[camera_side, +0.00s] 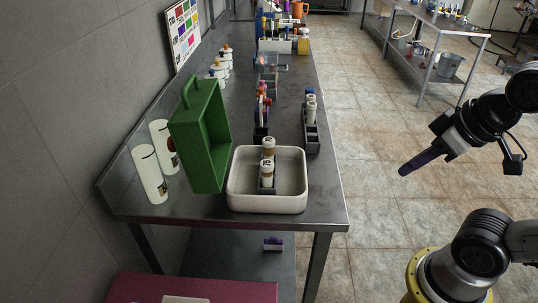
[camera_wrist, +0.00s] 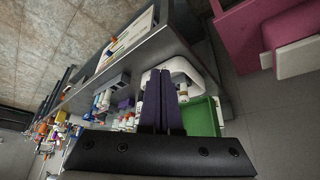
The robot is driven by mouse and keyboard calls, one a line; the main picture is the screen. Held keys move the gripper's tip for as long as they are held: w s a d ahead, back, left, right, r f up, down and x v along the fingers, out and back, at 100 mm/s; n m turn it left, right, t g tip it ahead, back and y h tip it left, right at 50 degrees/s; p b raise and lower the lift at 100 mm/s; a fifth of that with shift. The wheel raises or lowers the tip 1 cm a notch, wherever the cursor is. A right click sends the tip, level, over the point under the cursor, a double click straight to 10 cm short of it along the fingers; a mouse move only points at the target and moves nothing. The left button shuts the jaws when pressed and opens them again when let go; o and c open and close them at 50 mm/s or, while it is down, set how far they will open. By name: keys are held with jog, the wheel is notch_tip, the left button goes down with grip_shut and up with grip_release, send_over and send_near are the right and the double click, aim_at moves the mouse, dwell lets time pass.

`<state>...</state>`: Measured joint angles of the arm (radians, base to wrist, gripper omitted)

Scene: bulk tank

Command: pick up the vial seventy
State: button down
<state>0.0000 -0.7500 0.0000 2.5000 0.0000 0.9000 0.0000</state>
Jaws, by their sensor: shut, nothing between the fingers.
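In the side view, two white vials with brownish caps stand upright in a small grey rack inside a white tray (camera_side: 300,205) at the table's near end. The nearer vial (camera_side: 266,172) and the farther vial (camera_side: 268,148) carry dark number marks too small to read surely, so I cannot tell which is seventy. My gripper (camera_side: 403,171) has dark purple fingers, shut and empty. It hangs over the floor to the right of the table, well apart from the vials. In the wrist view, my gripper (camera_wrist: 160,73) hides part of the tray (camera_wrist: 205,76).
A green open box (camera_side: 205,125) stands left of the tray. A grey rack (camera_side: 312,140) with white vials (camera_side: 310,108) stands behind the tray, near the table's right edge. More racks and bottles line the table farther back. The space between gripper and table is clear.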

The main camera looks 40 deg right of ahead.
jog(key=shift+c, duration=2)
grip_release()
